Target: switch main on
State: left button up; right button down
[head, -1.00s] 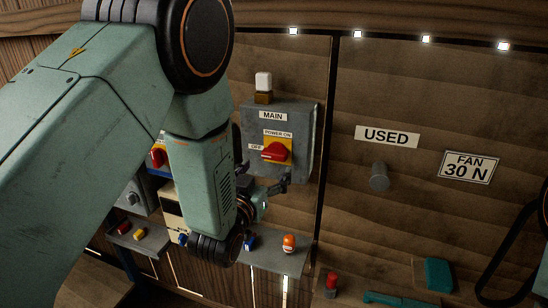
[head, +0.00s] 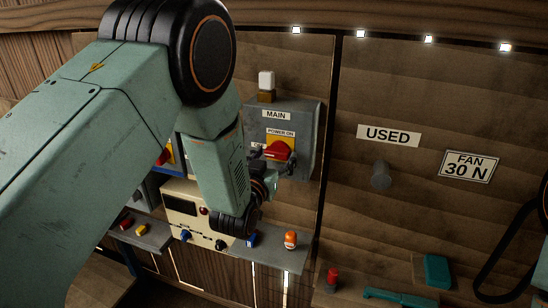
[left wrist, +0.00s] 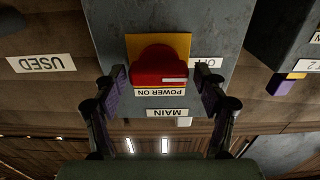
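The main switch is a red rotary knob (head: 278,150) on a yellow plate, on a grey box (head: 303,122) labelled MAIN. In the left wrist view, upside down, the knob (left wrist: 158,66) lies crosswise, its white mark toward the partly hidden OFF label (left wrist: 205,63). The POWER ON label (left wrist: 160,92) is on another side of the knob. My left gripper (left wrist: 161,78) is open, one finger on each side of the knob. A gap shows on each side; I cannot tell how deep the fingers reach. In the head view the left gripper (head: 275,160) partly covers the knob. My right gripper is not in view.
A beige panel (head: 182,208) with knobs is left of my forearm. A shelf (head: 290,258) below carries an orange-topped button (head: 290,240). A grey round peg (head: 381,175) sticks out of the wall under the USED sign (head: 389,135). A lamp (head: 266,81) tops the main box.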

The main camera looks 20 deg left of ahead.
pick_arm(q)
jog(key=c, duration=0.8)
jog(key=m+b, duration=0.2)
jog(key=m, duration=0.1)
jog(key=shift+f, duration=0.1)
jog(key=m+b, duration=0.3)
jog(key=m, duration=0.2)
jog(key=shift+m, duration=0.3)
jog(key=m+b, duration=0.3)
jog(key=m, duration=0.2)
jog(key=shift+m+b, duration=0.95)
jog(key=shift+m, duration=1.15)
